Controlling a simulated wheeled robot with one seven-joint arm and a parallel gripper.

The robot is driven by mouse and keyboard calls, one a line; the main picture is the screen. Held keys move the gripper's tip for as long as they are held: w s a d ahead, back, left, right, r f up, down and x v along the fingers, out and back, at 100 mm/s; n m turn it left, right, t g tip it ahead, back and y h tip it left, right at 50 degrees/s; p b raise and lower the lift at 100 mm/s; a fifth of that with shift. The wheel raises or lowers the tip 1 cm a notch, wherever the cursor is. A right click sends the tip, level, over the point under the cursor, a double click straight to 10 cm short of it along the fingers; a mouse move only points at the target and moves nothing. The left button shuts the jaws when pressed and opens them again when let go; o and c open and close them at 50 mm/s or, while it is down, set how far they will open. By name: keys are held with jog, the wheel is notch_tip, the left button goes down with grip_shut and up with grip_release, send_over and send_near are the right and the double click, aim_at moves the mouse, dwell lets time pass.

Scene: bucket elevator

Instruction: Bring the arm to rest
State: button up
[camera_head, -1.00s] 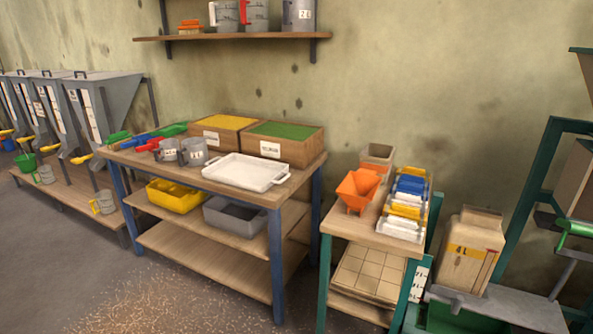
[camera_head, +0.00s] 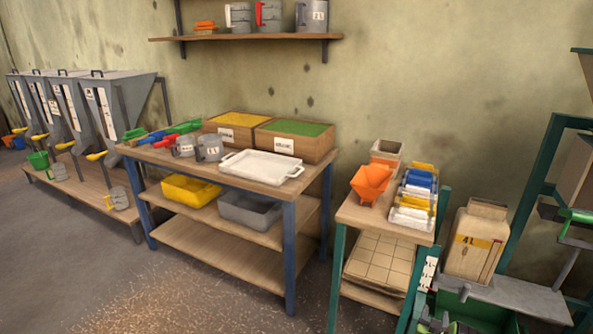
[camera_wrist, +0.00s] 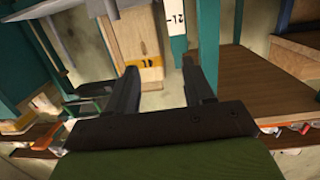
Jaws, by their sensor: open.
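My gripper (camera_wrist: 159,70) shows in the wrist view with its two dark fingers apart and nothing between them. Beyond the fingers is a tan bag (camera_wrist: 132,40) with a yellow label band, seen turned over; the fingers look apart from it. In the head view the tan 4 L bag (camera_head: 475,244) stands upright on a grey shelf (camera_head: 520,296) at the right. I cannot make out my gripper clearly in the head view.
A blue-legged table (camera_head: 240,184) holds a white tray (camera_head: 262,167), grain boxes and jugs. A green-legged stand (camera_head: 352,213) carries an orange hopper (camera_head: 370,183) and small trays. Hoppers (camera_head: 130,95) line the left wall. Floor is open at front left.

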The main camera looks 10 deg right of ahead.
jog(key=w+a+r+n+y, duration=0.1)
jog(key=w+a+r+y, duration=0.1)
jog(key=a+r, duration=0.35)
jog(key=w+a+r+n+y, duration=0.1)
jog(key=w+a+r, duration=0.1)
jog(key=r, duration=0.6)
jog(key=w+a+r+n+y, duration=0.1)
jog(key=w+a+r+y, duration=0.15)
jog(key=r, duration=0.35)
jog(key=s+a+r+n+g+y, duration=0.25)
jog(key=s+a+r, duration=0.55)
jog(key=a+r, duration=0.45)
jog(key=s+a+r+g, duration=0.1)
jog(key=s+a+r, duration=0.15)
jog(key=s, duration=0.25)
jog(key=s+a+r+g, duration=0.1)
jog(key=s+a+r, duration=0.15)
jog(key=s, duration=0.35)
jog(key=s+a+f+n+g+y, duration=0.1)
jog(key=s+a+g, duration=0.15)
jog(key=s, duration=0.85)
jog(key=s+a+f+n+g+y, duration=0.1)
jog(key=s+a, duration=0.3)
jog(key=s, duration=0.8)
notch_tip(320, 180, up, 18)
jog(key=p, duration=1.8)
jog(key=shift+d, duration=0.2)
